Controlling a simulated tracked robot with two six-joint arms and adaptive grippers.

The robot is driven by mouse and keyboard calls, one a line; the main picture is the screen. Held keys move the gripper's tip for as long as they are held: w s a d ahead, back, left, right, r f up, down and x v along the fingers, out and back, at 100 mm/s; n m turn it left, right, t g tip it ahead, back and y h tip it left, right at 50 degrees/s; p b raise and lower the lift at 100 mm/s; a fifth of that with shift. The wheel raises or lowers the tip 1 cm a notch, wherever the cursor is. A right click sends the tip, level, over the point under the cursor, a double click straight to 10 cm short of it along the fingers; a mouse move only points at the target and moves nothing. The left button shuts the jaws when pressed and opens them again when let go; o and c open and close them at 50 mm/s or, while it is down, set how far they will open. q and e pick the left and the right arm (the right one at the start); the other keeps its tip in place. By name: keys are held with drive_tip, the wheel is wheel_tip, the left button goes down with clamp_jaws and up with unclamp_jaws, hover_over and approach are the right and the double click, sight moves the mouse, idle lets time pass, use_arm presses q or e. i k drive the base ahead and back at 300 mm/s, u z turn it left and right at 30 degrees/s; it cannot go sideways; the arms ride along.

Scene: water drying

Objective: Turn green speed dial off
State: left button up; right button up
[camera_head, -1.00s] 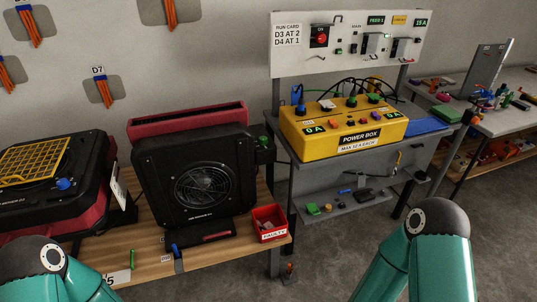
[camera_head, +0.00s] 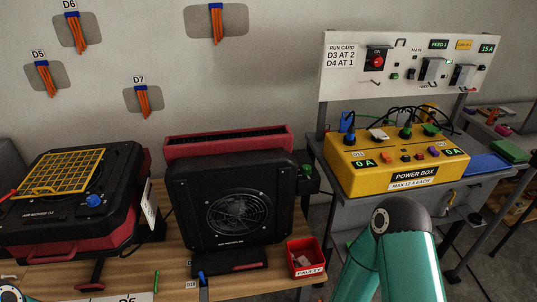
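A black and red air mover (camera_head: 232,205) stands upright on the wooden bench, with a round fan grille on its front. A small green dial (camera_head: 307,170) sits on a dark housing at its right side; its setting is too small to read. A second air mover (camera_head: 70,190) lies at the left with a yellow grille on top and a blue knob (camera_head: 95,201). Neither of my grippers is in view.
A yellow power box (camera_head: 395,165) with green, blue and other knobs and two 0 A displays stands on a grey table. A white panel (camera_head: 400,65) with a red switch rises behind it. A red FAULTY bin (camera_head: 305,258) sits at the bench's right end.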

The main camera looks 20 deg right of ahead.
sight(307, 169)
drive_tip(key=u, duration=0.15)
drive_tip(key=i, duration=1.35)
drive_tip(key=z, duration=0.45)
